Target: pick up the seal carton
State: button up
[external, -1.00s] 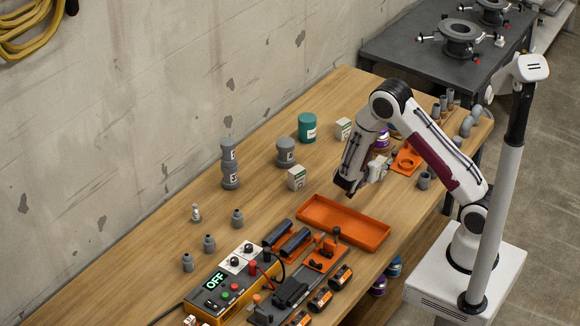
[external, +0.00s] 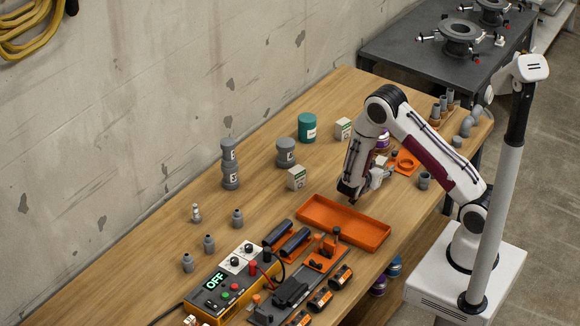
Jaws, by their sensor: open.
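Two small white cartons with green markings stand upright on the wooden table. The nearer carton (external: 296,178) is behind the orange tray, and the farther carton (external: 343,129) is beside the green can. Their print is too small to tell which is the seal carton. My gripper (external: 352,194) points down just behind the orange tray's back edge, to the right of the nearer carton and apart from it. It is open and holds nothing that I can see. Part of another white item (external: 381,160) shows behind the gripper, mostly hidden.
The empty orange tray (external: 372,239) lies in front of my gripper. A grey jar (external: 286,153) stands close behind the nearer carton, and a green can (external: 307,127) stands farther back. A control box (external: 229,284) and tools fill the near end.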

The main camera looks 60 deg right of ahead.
aim_at(381, 160)
dwell(0.4)
jog(key=c, duration=1.2)
jog(key=shift+r, duration=0.15)
jog(key=shift+r, duration=4.85)
